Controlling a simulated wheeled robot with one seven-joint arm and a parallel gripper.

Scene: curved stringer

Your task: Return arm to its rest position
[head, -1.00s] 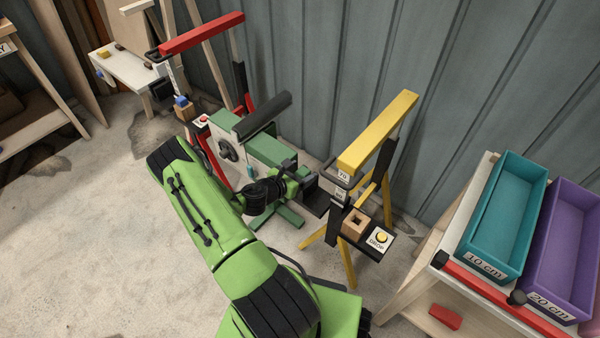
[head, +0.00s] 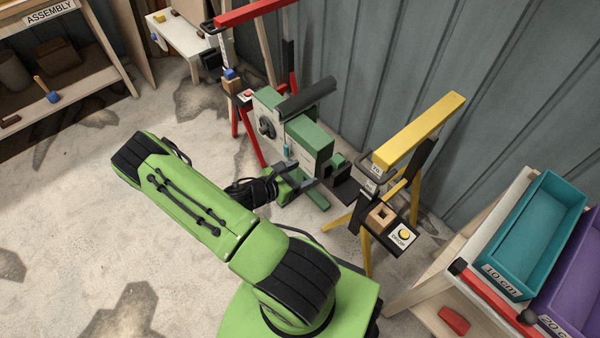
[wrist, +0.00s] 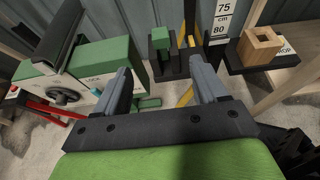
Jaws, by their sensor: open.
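My green arm reaches from the lower middle of the head view, bends at the left and folds back toward the green machine. My gripper shows in the wrist view (wrist: 165,85) with its two grey fingers apart and nothing between them. The machine also shows in the wrist view (wrist: 118,52), beyond and to the left of the fingers.
A yellow-topped stand (head: 420,132) with a wooden block (head: 381,217) and yellow button is right of the machine. A red-topped stand (head: 255,12) is behind it. Teal (head: 535,235) and purple (head: 578,275) bins sit at right. Floor at left is clear.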

